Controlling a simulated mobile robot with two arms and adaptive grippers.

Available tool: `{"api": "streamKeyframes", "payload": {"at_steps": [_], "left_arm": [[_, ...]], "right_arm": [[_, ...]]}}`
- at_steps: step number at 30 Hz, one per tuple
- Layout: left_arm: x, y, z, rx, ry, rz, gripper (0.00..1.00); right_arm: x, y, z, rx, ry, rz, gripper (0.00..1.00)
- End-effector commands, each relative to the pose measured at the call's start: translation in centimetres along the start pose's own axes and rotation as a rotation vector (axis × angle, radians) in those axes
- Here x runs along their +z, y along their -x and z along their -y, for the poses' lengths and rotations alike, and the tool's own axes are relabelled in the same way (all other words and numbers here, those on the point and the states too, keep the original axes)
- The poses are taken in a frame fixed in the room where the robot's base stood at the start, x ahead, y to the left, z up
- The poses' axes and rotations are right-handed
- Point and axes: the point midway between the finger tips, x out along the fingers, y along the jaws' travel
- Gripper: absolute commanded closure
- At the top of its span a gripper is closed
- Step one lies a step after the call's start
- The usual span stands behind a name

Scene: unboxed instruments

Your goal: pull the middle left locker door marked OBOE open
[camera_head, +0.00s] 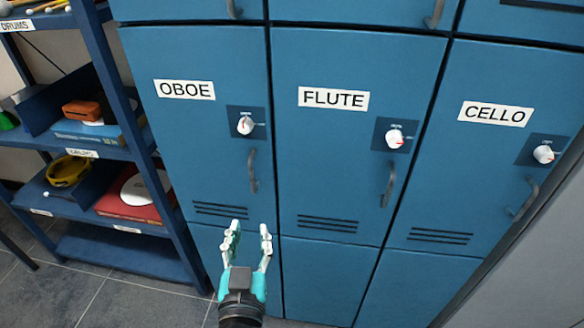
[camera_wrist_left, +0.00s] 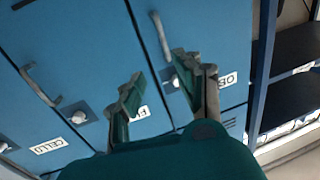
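The blue OBOE locker door (camera_head: 205,135) is at the middle left in the head view and looks shut, flush with its neighbours. Its grey vertical handle (camera_head: 252,171) is near its right edge, below a white dial (camera_head: 246,125). My left gripper (camera_head: 249,238) is open and empty, with its fingers pointing up, below the handle in the picture. In the left wrist view the picture is turned over; the OBOE label (camera_wrist_left: 228,80) shows at the right. A handle (camera_wrist_left: 161,37) stands beyond the open fingers (camera_wrist_left: 160,76), apart from them. My right gripper is not in view.
The FLUTE door (camera_head: 325,150) and CELLO door (camera_head: 480,160) are shut to the right, each with a dial and handle. A blue shelf (camera_head: 105,155) with percussion instruments stands close at the left. Grey tiled floor (camera_head: 115,300) shows below the shelf.

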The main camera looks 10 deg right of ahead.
Motion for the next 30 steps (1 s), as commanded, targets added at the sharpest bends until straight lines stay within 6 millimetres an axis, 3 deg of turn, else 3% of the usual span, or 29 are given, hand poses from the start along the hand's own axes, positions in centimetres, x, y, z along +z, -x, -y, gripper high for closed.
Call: {"api": "streamKeyframes", "payload": {"at_steps": [4, 8, 13, 21, 30], "left_arm": [[-1.2, -0.5, 0.3, -0.011, 0.008, -0.023, 0.66], [-1.4, -2.4, 0.3, -0.01, 0.007, -0.023, 0.66], [-1.5, -6.1, 0.4, -0.01, 0.005, -0.023, 0.66], [-1.5, -12.0, 0.4, -0.01, 0.005, -0.021, 0.66], [-1.4, -16.4, 0.4, -0.008, 0.007, -0.02, 0.66]], "right_arm": [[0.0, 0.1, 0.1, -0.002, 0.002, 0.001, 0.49], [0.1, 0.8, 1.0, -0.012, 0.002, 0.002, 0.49], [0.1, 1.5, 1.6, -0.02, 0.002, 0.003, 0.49], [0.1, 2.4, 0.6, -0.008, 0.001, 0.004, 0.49], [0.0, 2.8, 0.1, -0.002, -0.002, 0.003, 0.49]]}}
